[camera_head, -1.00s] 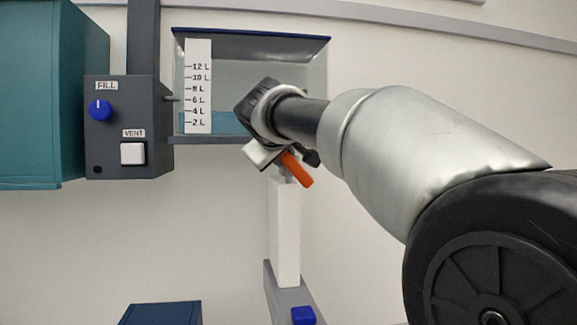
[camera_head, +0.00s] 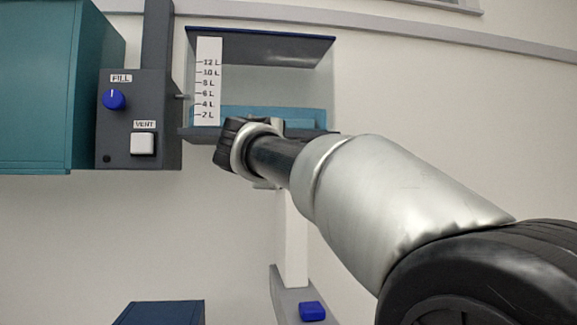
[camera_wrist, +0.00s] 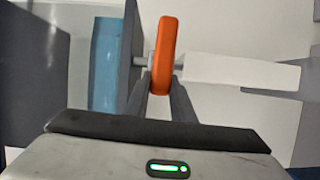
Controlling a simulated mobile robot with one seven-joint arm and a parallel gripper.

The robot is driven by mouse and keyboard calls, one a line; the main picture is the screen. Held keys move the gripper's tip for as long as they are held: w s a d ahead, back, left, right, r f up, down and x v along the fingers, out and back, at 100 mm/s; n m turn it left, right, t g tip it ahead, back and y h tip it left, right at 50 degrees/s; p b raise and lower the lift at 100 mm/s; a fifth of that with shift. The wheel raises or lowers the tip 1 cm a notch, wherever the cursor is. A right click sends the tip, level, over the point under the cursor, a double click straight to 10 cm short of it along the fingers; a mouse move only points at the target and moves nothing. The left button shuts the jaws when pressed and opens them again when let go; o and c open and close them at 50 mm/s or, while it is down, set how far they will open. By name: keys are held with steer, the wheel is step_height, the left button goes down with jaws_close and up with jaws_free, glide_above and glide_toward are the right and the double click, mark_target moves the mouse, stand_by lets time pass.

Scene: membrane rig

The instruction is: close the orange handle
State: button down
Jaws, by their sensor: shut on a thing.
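The orange handle (camera_wrist: 164,48) stands upright in the wrist view, crosswise to the thin pipe between the tank side and the white column (camera_wrist: 240,72). My gripper (camera_wrist: 160,88) is shut on the lower end of the orange handle, with one grey finger on each side. In the head view my wrist covers the handle and the fingertips, just below the water tank (camera_head: 270,82). The white column (camera_head: 293,240) shows below my wrist there.
A dark grey control box (camera_head: 120,128) with a blue FILL knob (camera_head: 114,99) and a white VENT button (camera_head: 143,143) is left of the tank. A teal cabinet (camera_head: 45,90) is further left. A blue block (camera_head: 312,311) sits low down.

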steer(key=shift+f+n, duration=0.2)
steer(key=shift+n, duration=0.2)
steer(key=c, duration=1.5)
jaws_free()
steer(key=s+a+b, duration=0.1)
steer(key=s, duration=0.4)
steer(key=s+a, duration=0.1)
steer(key=s, duration=0.5)
steer(key=s+a+b, duration=0.1)
steer(key=s, duration=0.5)
steer(key=shift+a+b, duration=0.15)
steer(key=shift+b, duration=0.2)
